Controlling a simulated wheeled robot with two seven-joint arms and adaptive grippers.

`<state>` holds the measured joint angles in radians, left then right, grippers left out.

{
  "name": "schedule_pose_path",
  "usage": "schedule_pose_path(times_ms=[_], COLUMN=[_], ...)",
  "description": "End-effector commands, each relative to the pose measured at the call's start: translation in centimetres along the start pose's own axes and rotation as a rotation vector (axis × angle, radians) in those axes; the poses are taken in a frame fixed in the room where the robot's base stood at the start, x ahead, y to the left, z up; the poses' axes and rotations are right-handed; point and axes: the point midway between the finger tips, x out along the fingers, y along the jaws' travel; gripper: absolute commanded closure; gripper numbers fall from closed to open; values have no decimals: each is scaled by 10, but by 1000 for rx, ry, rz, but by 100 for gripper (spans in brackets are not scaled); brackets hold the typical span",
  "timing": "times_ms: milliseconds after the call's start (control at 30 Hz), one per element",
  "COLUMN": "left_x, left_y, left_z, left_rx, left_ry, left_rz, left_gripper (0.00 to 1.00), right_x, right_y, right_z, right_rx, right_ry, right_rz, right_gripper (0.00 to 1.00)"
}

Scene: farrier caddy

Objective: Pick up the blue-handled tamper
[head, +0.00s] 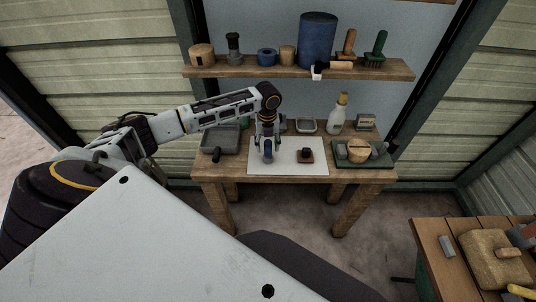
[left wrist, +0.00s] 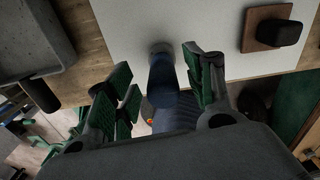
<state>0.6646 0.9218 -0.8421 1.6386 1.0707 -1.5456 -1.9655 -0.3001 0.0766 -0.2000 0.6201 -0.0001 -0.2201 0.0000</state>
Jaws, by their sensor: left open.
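The blue-handled tamper (head: 268,155) is on the white mat (head: 315,166) at the workbench. My left gripper (head: 267,139) is over the mat right at the tamper, pointing down with its fingers apart. In the left wrist view, the tamper's blue handle (left wrist: 163,78) lies between the open green-padded fingers of the left gripper (left wrist: 157,72), with a gap on each side. A grey round end shows beyond the handle. The tamper's lower part is partly hidden, so I cannot tell its tilt. My right gripper is out of view.
A dark block on a brown base (head: 305,155) sits right of the tamper. A grey tray (head: 221,138) and a black cylinder (head: 216,155) are to the left. A green tray (head: 376,160) is to the right; a white bottle (head: 335,123) stands behind. A loaded shelf (head: 225,70) is above.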

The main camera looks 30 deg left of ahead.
Motion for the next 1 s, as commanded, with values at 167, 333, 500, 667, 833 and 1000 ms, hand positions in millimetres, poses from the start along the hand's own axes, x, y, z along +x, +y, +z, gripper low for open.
schedule_pose_path(times_ms=[167, 333, 500, 667, 833, 1000], left_x=[20, 35, 40, 40, 40, 40], left_y=[-1, -2, -1, -1, -1, -1], left_z=[-5, -4, -4, -4, -4, -4], left_rx=[0, 0, 1, 1, 1, 1], left_ry=[4, 1, 0, 0, 0, 0], left_rz=[2, 1, 0, 0, 0, 0], left_gripper=[47, 47, 47, 47, 47, 61], right_x=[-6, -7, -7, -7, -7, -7], right_y=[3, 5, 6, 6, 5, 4], right_z=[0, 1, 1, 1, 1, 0], right_rx=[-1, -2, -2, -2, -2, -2], right_ry=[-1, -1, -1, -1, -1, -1], right_rz=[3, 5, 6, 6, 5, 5], right_gripper=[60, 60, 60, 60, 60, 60])
